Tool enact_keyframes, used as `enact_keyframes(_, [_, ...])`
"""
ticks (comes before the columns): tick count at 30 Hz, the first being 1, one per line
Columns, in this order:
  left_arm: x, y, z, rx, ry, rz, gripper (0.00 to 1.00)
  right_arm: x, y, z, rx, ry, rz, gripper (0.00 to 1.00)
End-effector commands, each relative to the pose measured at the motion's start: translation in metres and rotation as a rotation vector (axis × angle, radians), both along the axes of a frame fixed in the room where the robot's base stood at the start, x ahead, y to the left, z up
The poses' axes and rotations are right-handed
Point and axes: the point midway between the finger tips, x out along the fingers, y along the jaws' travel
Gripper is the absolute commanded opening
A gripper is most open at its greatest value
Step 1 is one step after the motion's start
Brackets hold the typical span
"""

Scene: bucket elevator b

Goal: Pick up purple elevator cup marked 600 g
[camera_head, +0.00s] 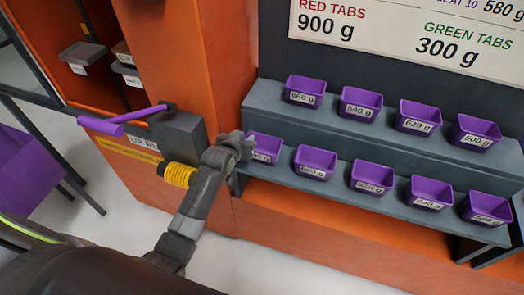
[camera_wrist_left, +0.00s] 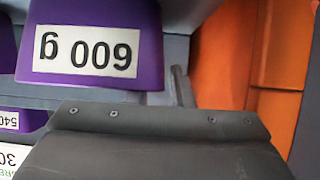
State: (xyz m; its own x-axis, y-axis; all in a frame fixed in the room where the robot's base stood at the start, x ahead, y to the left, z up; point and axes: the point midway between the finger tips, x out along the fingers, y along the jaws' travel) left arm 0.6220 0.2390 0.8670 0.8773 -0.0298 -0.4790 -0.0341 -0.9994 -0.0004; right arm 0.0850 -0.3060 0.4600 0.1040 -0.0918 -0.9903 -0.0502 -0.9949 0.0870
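The purple cup (camera_head: 265,148) at the left end of the lower shelf is partly hidden by my left gripper (camera_head: 240,143) in the head view. In the left wrist view the cup (camera_wrist_left: 90,45) shows its white label, upside down, reading 600 g. My left gripper is at the cup's left side, very close to it; I cannot tell whether they touch. In the wrist view a broad dark gripper part (camera_wrist_left: 150,145) fills the bottom, below the cup. The finger gap is not clear. The cup sits on the shelf. My right gripper is not in view.
Several similar labelled purple cups stand on the lower shelf (camera_head: 270,172) and the upper shelf (camera_head: 265,90). The closest neighbour (camera_head: 315,160) is just right. An orange panel (camera_head: 200,60) rises at left, with a grey lever box (camera_head: 178,135) and purple handle (camera_head: 140,114).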

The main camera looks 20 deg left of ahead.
Motion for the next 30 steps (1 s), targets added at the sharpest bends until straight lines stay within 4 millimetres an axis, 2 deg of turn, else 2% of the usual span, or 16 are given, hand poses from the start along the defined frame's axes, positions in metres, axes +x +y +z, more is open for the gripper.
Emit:
enact_keyframes(1, [-0.0002,0.0,-0.0001,0.0,0.0,0.0,0.13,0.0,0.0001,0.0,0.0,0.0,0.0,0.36])
enact_keyframes(4, [-0.0003,0.0,-0.0001,0.0,0.0,0.0,0.0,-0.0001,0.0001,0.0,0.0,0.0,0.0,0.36])
enact_keyframes(30, [-0.0009,0.0007,-0.002,0.005,0.005,0.0,0.0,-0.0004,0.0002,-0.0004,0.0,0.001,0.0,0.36])
